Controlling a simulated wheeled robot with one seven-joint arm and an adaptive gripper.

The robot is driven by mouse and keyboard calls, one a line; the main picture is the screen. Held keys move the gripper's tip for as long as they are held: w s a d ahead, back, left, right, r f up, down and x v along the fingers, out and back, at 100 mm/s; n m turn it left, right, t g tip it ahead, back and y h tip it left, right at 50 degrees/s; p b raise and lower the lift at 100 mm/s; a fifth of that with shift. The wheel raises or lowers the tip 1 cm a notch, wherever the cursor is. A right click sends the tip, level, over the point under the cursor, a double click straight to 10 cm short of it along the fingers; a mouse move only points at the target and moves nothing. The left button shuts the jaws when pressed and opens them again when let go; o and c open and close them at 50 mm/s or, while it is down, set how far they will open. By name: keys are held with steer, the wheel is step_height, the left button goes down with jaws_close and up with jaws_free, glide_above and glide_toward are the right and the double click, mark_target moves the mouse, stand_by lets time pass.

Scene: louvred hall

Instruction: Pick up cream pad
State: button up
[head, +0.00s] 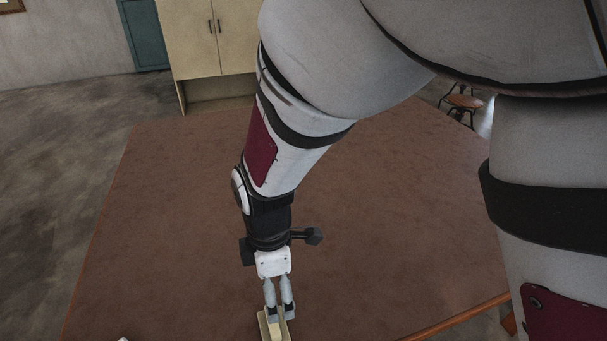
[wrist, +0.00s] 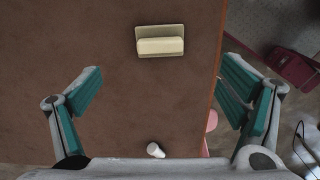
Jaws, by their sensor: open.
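The cream pad (wrist: 160,46) is a pale oblong block on a thin, darker olive-tan base. It lies on the brown table (wrist: 120,110), near the top middle of the wrist view. In the head view the cream pad (head: 265,327) is at the bottom edge, partly hidden by my gripper and cut off by the frame. My gripper (wrist: 160,68) is open, with its two green-padded fingers spread wide and nothing between them. In the head view my gripper (head: 281,314) points down over the pad. I cannot tell the height gap between them.
A small white cylinder (wrist: 155,150) is on the table, low in the wrist view. A pink object (wrist: 211,121) shows at the table's edge there. A pale cabinet (head: 210,40) and a wooden stool (head: 463,101) stand beyond the table. Most of the tabletop is bare.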

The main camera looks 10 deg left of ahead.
glide_above(278, 332)
steer(key=w+a, duration=0.1)
steer(key=a, duration=0.1)
steer(key=shift+n, duration=0.4)
step_height(278, 332, down, 8)
steer(key=shift+w+f, duration=0.1)
steer(key=shift+w, duration=0.05)
steer(key=shift+w+f+b, duration=0.15)
steer(key=shift+f, duration=0.9)
steer(key=shift+w+f+b, duration=0.1)
steer(key=shift+w+f, duration=0.1)
steer(key=shift+f, duration=0.8)
steer(key=shift+w+f+b, duration=0.15)
steer(key=shift+f, duration=0.9)
steer(key=shift+c, duration=0.6)
steer(key=c, duration=1.1)
